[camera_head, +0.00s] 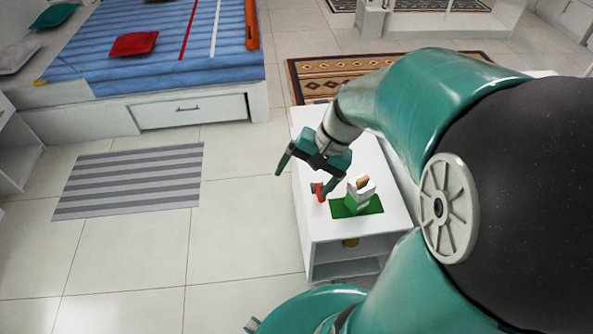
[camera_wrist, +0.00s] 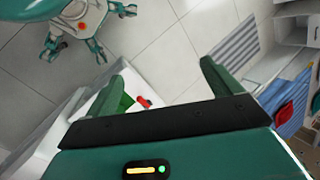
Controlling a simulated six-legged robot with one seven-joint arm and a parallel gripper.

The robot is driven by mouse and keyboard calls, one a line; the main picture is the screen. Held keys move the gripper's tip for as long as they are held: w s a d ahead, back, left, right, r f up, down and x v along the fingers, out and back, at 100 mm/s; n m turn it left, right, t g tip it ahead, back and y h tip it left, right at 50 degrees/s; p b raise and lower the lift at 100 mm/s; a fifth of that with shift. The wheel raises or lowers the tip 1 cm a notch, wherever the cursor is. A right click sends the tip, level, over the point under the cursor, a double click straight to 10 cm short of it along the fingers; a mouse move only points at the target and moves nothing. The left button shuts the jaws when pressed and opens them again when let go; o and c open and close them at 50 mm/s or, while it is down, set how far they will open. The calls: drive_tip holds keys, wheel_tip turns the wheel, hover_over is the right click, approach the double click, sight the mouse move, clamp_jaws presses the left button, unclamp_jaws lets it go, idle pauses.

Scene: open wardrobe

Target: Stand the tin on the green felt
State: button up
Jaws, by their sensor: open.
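The green felt (camera_head: 373,206) lies on top of a white cabinet. A small white and green container (camera_head: 361,193) with a tan top stands upright on the felt; it looks like the tin, but I cannot be sure. My gripper (camera_head: 304,175) is above the cabinet's left edge, to the left of the container and apart from it. In the wrist view the open gripper (camera_wrist: 170,76) faces floor and the cabinet edge. Part of the green felt (camera_wrist: 122,104) shows there beside the left finger, which hides some of it.
A small red item (camera_head: 318,191) lies on the cabinet top, partly behind a finger; it also shows in the wrist view (camera_wrist: 144,101). The white cabinet (camera_head: 322,226) has an open shelf below with a yellow item (camera_head: 350,242). A striped mat (camera_head: 130,182) and open floor lie left.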

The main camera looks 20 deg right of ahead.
drive_tip(key=s+a+r+n+t+h, duration=0.4)
drive_tip(key=s+a+r+n, duration=0.1)
drive_tip(key=r, duration=0.6)
drive_tip(key=s+n, duration=0.1)
drive_tip(key=n, duration=0.1)
drive_tip(key=shift+s+n+h, duration=0.2)
drive_tip(key=shift+n+h, duration=0.1)
drive_tip(key=shift+h, duration=0.1)
drive_tip(key=shift+c, duration=0.4)
